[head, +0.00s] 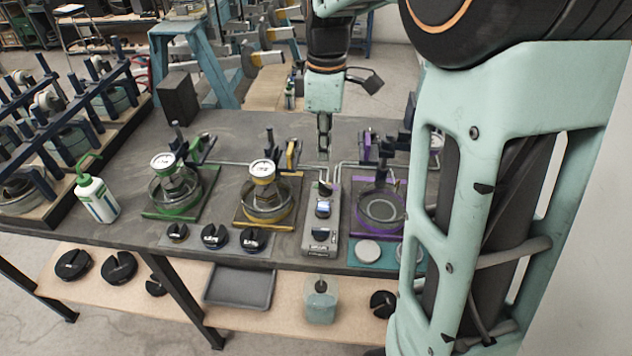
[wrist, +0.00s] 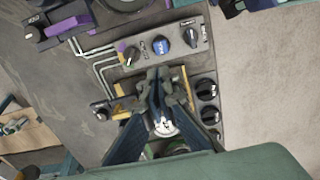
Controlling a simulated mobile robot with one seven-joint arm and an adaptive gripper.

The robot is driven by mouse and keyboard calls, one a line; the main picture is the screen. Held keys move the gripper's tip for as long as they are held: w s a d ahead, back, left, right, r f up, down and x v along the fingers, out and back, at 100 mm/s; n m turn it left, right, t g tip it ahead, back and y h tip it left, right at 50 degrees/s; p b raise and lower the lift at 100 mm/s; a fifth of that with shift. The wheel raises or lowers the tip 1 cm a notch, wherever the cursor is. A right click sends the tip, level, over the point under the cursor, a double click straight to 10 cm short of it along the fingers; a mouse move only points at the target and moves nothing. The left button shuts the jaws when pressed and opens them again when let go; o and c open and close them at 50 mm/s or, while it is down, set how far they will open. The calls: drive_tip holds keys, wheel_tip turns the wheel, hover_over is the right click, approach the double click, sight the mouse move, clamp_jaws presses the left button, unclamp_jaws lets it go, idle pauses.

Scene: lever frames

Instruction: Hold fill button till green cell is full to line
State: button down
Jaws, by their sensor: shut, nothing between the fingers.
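The green cell (head: 172,203) is a clear round vessel on a green-edged base, at the left of the bench in the head view, with a dial gauge above it. Its liquid level and line are too small to tell. The control panel (head: 319,222) stands between the yellow and purple cells. It carries a blue button (head: 322,209), which also shows in the wrist view (wrist: 163,39), between two dark knobs. Its label is not readable. My gripper (head: 324,154) is shut and empty, pointing down above the panel's far end, apart from the button. In the wrist view, my gripper (wrist: 158,76) covers part of the yellow cell.
The yellow cell (head: 262,206) stands left of the panel and the purple cell (head: 381,209) right of it. Thin pipes (head: 245,164) run behind them. A white-green bottle (head: 97,198) stands at left.

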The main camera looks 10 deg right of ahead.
drive_tip(key=shift+s+f, duration=0.1)
drive_tip(key=shift+s, duration=0.05)
drive_tip(key=p, duration=0.1)
approach(323, 206)
wheel_tip(323, 206, down, 7)
drive_tip(key=shift+r, duration=0.1)
idle(0.5)
